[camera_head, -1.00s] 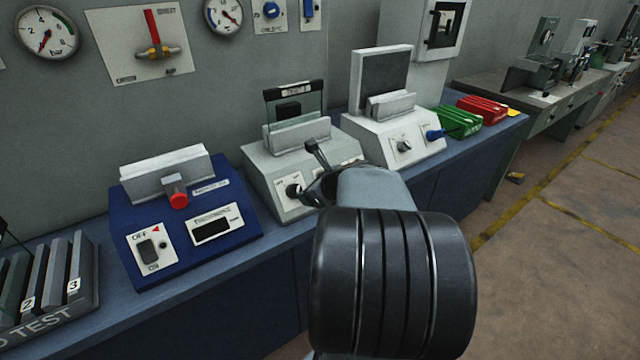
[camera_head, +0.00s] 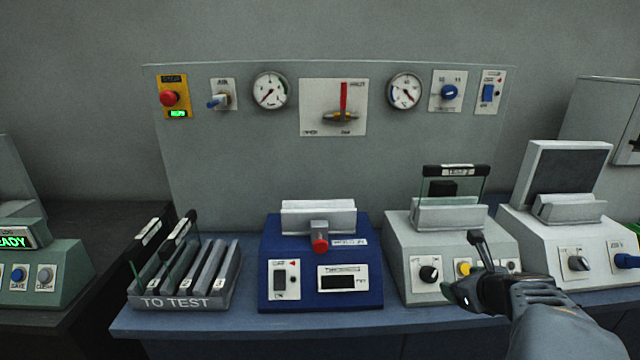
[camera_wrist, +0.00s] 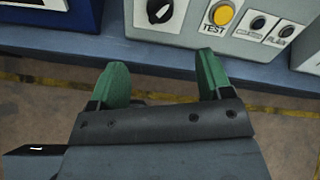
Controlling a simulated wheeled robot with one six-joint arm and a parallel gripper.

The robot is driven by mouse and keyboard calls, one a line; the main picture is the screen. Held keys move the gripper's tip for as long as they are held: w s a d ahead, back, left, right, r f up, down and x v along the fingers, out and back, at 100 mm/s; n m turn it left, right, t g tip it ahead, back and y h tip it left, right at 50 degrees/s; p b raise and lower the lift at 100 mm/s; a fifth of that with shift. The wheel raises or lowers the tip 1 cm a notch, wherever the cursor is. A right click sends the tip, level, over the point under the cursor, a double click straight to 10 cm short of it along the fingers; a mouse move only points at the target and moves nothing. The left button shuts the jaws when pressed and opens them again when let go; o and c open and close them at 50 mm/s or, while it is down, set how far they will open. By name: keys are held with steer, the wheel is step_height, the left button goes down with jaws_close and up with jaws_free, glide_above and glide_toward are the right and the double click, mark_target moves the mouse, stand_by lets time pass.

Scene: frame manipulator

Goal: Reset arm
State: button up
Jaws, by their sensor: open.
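My gripper (camera_head: 482,262) is in front of the grey-white test station (camera_head: 451,250) in the head view, with my forearm reaching in from the lower right. In the wrist view my gripper (camera_wrist: 164,84) shows two green fingers spread apart with nothing between them. Past the fingertips are the bench edge, a black knob (camera_wrist: 159,10) and the yellow TEST button (camera_wrist: 222,14) on the station's face. The fingers look apart from the station. A glass plate with a black top (camera_head: 455,184) stands in the holder on that station.
A blue station (camera_head: 345,255) with an empty-looking holder stands left of my gripper. A TO TEST rack (camera_head: 180,302) with glass plates is farther left. A white station with a dark screen (camera_head: 568,175) is at right. Gauges and a red-handled valve (camera_head: 343,100) are on the back panel.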

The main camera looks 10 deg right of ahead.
steer(key=s+a+n+g+p, duration=0.1)
steer(key=s+a+n+g, duration=0.2)
steer(key=a+n, duration=0.8)
steer(key=s+a+f+n+g+y+p, duration=0.1)
steer(key=a+n, duration=1)
steer(key=n, duration=1.1)
steer(key=s+g+p, duration=0.1)
steer(key=s+g, duration=0.1)
steer(key=s, duration=0.1)
steer(key=shift+a+n+g, duration=0.3)
steer(key=shift+a+g, duration=0.1)
steer(key=shift+c, duration=0.3)
